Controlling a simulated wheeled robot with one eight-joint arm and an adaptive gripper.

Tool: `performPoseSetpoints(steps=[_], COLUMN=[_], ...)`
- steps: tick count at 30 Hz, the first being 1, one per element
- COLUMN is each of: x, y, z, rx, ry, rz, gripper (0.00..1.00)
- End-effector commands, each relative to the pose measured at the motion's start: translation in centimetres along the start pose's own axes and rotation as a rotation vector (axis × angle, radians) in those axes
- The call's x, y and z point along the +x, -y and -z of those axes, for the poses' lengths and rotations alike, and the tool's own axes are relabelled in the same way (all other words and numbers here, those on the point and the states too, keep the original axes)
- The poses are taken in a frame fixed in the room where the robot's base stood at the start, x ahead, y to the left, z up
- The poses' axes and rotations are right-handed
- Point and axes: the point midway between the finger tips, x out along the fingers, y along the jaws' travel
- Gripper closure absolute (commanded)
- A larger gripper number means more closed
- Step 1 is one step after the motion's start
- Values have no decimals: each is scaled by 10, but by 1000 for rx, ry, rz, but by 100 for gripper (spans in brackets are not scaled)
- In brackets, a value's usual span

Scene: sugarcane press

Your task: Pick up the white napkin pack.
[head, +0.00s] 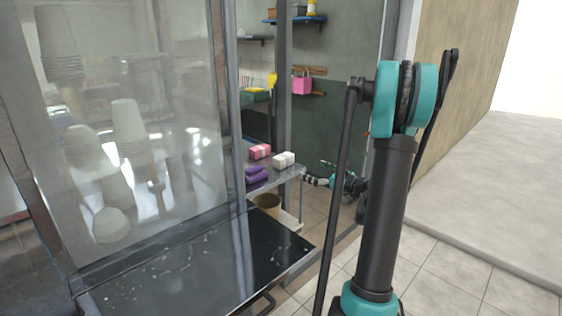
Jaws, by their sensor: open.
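The white napkin pack (284,160) lies on a grey side table (289,175), near its right end. My gripper (312,180) is small in the head view, just right of the table's right end. It is open and points left, below and to the right of the white pack in the picture. It appears apart from the pack. The fine detail of its fingers is too small to tell.
A pink pack (259,151) lies left of the white one, and purple packs (256,174) lie in front. A brown bin (268,204) stands below. A glass panel (140,120) and black counter (200,265) fill the left. Tiled floor (440,270) is clear at right.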

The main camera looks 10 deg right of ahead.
Motion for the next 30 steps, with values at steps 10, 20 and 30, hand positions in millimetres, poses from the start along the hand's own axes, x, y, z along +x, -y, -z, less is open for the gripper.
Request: performPoseSetpoints(steps=[10,20,30], x=[70,96,136], y=[-1,-1,-5], z=[0,-1,-7], rx=[-2,-3,-3], ry=[-1,-1,-1], rz=[-3,-1,-3], gripper=[0,0,0])
